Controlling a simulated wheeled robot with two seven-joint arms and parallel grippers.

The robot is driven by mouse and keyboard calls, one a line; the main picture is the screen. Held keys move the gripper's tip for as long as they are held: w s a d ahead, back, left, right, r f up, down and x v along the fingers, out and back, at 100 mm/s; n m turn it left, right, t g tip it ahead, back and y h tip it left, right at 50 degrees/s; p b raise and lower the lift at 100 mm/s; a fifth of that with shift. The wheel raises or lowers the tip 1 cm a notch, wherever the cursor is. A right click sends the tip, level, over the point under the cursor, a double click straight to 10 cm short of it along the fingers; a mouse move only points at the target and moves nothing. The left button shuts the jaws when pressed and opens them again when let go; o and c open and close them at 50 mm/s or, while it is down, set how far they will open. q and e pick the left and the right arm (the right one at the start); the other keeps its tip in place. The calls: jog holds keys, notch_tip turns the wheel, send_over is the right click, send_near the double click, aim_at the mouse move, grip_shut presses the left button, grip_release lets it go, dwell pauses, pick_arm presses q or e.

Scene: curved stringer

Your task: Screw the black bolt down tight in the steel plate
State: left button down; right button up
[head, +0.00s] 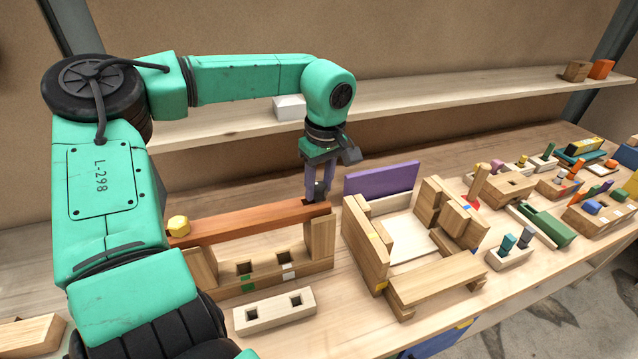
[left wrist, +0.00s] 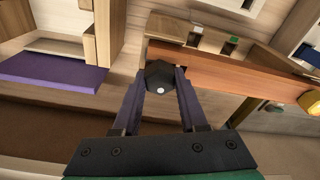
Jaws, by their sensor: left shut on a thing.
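My left gripper (head: 317,194) points straight down at the right end of a reddish-brown bar (head: 250,221). In the left wrist view its two purple-grey fingers are shut on the black bolt (left wrist: 160,73), whose dark six-sided head has a small white dot. The bolt sits at the end of the bar, which also shows there (left wrist: 225,70). The bolt's shank is hidden, so I cannot tell how deep it sits. I see no surface that is clearly a steel plate. My right gripper is not in view.
A yellow six-sided knob (head: 178,225) sits at the bar's left end. The bar rests on a wooden frame (head: 319,245). A wooden block with two square holes (head: 262,318) lies in front. A wooden box assembly (head: 365,240) with a purple panel (head: 382,179) stands close to the right.

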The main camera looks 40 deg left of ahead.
pick_arm(q)
jog(key=m+p, duration=0.1)
jog(key=m, duration=0.3)
jog(key=shift+r+m+t, duration=0.1)
jog(key=shift+m+t, duration=0.2)
jog(key=shift+m, duration=0.9)
jog(key=shift+s+f+m, duration=0.1)
jog(key=shift+f+m, duration=0.2)
